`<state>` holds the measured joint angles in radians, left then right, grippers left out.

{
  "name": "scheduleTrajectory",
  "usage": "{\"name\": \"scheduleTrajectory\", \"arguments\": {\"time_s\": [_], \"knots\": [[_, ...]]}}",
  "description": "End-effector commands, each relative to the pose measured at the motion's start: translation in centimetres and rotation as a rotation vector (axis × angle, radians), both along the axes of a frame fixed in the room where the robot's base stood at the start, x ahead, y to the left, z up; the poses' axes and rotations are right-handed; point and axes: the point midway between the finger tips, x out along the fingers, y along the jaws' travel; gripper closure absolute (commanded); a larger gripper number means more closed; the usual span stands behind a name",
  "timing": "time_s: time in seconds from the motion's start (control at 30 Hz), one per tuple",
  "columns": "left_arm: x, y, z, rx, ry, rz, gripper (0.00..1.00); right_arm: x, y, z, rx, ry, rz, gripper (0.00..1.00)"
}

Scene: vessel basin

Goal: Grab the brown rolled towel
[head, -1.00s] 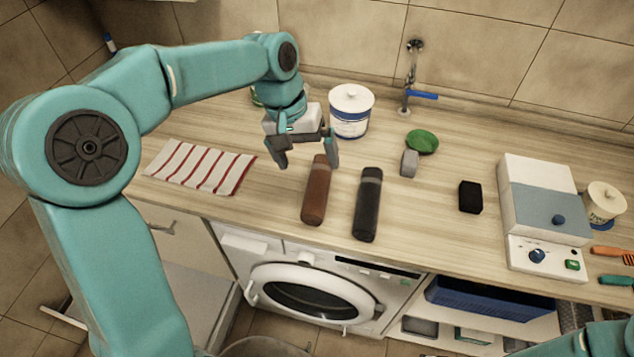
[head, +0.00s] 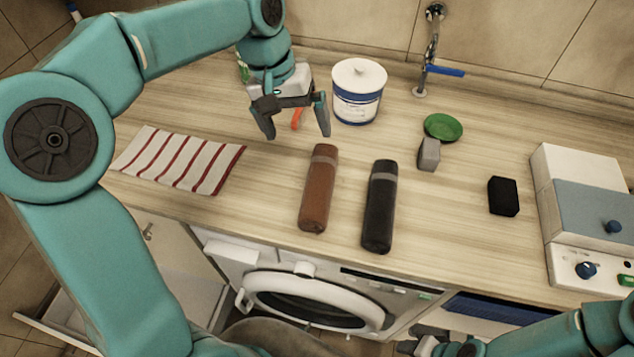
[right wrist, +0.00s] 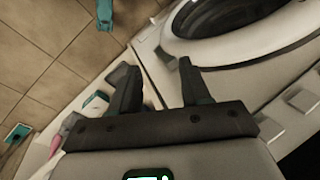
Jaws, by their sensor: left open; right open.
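The brown rolled towel (head: 318,190) lies on the wooden counter in the head view, with a pale band near its far end. A black rolled towel (head: 379,208) lies just to its right, apart from it. My left gripper (head: 297,133) is open and empty, fingers pointing down, above the counter just beyond and left of the brown towel's far end. It does not touch the towel. My right gripper (right wrist: 152,82) is open and empty in the right wrist view, low in front of the washing machine. Neither towel shows in the right wrist view.
A striped cloth (head: 182,160) lies at left. A white lidded tub (head: 358,92), a green dish (head: 443,126), a grey block (head: 429,154) and a black block (head: 503,196) stand behind and right. A washing machine (head: 312,300) is below the counter edge.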

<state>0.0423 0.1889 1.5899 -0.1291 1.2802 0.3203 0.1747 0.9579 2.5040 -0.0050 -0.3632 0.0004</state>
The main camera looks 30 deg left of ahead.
Motion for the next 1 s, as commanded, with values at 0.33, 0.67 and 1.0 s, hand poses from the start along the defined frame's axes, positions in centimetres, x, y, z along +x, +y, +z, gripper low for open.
{"name": "scheduleTrajectory", "arguments": {"time_s": [0.33, 0.67, 1.0], "knots": [[0.1, -1.9, -7.6, -0.001, 0.005, -0.002, 0.00, 0.0, 0.0, 0.0, 0.000, 0.000, -0.001, 0.53], [0.6, -2.4, -10.7, 0.000, 0.004, -0.002, 0.00, 0.0, 0.0, 0.5, 0.000, 0.002, -0.002, 0.53], [1.2, -3.2, -14.8, 0.000, 0.001, -0.001, 0.00, 0.0, 0.0, 1.1, 0.000, 0.000, -0.001, 0.53]]}}
